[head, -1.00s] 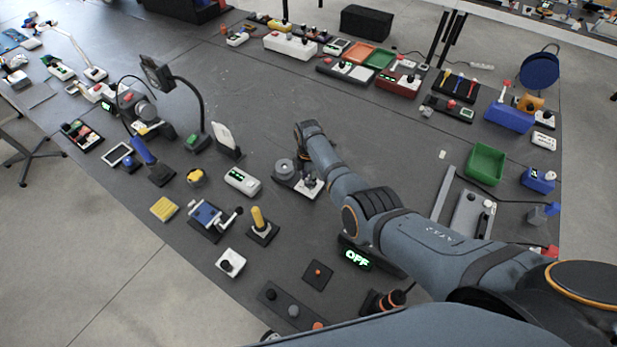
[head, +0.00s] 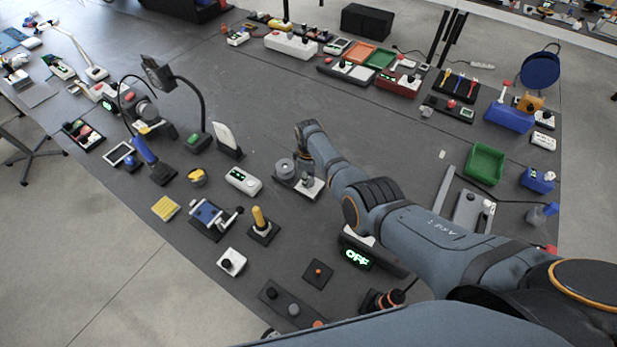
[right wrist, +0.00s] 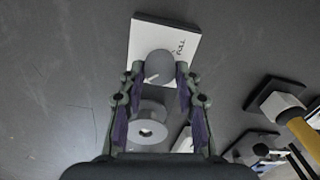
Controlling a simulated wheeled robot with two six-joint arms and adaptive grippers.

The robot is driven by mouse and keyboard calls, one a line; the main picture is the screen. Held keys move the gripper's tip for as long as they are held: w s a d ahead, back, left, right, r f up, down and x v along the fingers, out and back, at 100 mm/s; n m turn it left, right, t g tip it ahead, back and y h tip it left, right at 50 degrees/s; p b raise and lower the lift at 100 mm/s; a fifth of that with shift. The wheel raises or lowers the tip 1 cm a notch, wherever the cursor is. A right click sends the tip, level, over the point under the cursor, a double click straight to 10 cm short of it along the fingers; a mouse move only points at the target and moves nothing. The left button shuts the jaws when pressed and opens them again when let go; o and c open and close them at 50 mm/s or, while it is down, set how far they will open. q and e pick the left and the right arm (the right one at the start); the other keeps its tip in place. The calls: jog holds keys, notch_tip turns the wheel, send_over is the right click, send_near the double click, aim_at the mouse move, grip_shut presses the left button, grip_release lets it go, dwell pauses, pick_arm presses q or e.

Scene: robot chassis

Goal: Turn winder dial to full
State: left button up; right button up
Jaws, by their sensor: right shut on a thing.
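The winder stands on the dark table left of my right forearm in the head view, with a white plate (head: 316,190) and a grey spool (head: 285,168) beside it. Its grey round dial (head: 307,179) also shows in the right wrist view (right wrist: 159,65), on the white plate that bears the word FULL at the upper right of the dial. A short pale mark shows on the dial's lower left part. My right gripper (right wrist: 160,73) is shut on the dial, one finger on each side. The spool (right wrist: 147,130) lies between the fingers' lower parts in this view. My left gripper is out of view.
A white box with a green display (head: 243,181) stands left of the winder. A yellow-handled joystick (head: 260,222) is in front of it. An OFF display (head: 357,259) sits below my right arm. Bare table lies behind the winder.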

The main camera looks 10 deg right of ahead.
jog(key=m, duration=0.4)
jog(key=shift+d+m, duration=0.1)
jog(key=shift+m, duration=0.2)
jog(key=m, duration=0.4)
jog(key=shift+m, duration=0.3)
jog(key=m, duration=0.4)
jog(key=shift+d+m, duration=0.15)
jog(key=shift+m, duration=0.15)
jog(key=m, duration=0.9)
jog(key=shift+d, duration=0.1)
jog(key=m, duration=0.4)
jog(key=shift+s+m, duration=0.1)
jog(key=shift+m, duration=0.2)
jog(key=m, duration=0.4)
jog(key=shift+s, duration=0.1)
jog(key=shift+m+p, duration=0.3)
jog(key=shift+m, duration=1.8)
